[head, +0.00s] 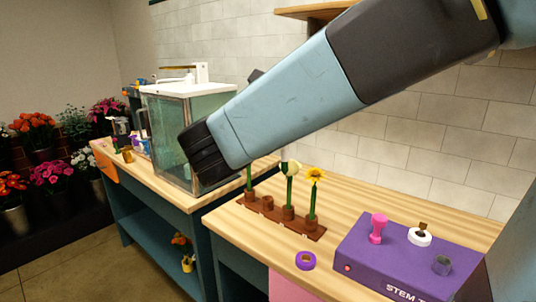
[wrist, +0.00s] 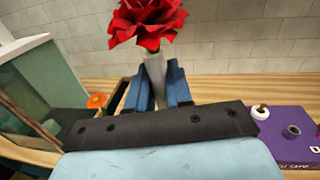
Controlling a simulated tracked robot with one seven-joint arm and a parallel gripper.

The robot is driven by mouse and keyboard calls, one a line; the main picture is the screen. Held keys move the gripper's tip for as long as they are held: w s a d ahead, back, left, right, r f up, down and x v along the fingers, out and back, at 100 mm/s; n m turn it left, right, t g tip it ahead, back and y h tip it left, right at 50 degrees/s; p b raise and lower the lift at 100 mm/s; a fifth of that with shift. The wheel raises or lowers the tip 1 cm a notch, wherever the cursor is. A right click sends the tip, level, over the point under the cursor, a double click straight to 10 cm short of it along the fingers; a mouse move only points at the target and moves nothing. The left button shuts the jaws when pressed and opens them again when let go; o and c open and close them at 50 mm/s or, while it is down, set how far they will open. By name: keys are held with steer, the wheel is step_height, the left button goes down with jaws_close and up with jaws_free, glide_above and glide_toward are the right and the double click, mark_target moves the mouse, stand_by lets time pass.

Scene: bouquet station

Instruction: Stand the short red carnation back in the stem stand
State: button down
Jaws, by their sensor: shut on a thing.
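The red carnation (wrist: 147,20) is upright in the wrist view, its pale grey lower part between the two blue fingers of my gripper (wrist: 155,85). My gripper is shut on it. In the head view my arm hides both gripper and carnation. The brown stem stand (head: 274,217) lies on the wooden counter, below and right of my arm's end. It has an empty socket (head: 267,203) between a green stem (head: 249,181), whose bloom is hidden, and a white flower (head: 291,168).
A purple box (head: 400,257) marked "STEM" sits right of the stand, with a pink object (head: 377,228) and small rings on top. A purple ring (head: 305,260) lies in front of the stand. A glass tank (head: 175,135) stands left, near my arm.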

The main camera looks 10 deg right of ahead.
steer(key=w+f+m+g+h, duration=0.3)
steer(key=w+f+m+h, duration=0.1)
steer(key=w+f, duration=1.6)
steer(key=shift+w+a+f+g, duration=0.3)
steer(key=shift+w+a+g, duration=0.15)
steer(key=shift+w, duration=1.05)
steer(key=shift+f, duration=2.3)
stand_by(1.7)
steer(key=c, duration=0.9)
jaws_free()
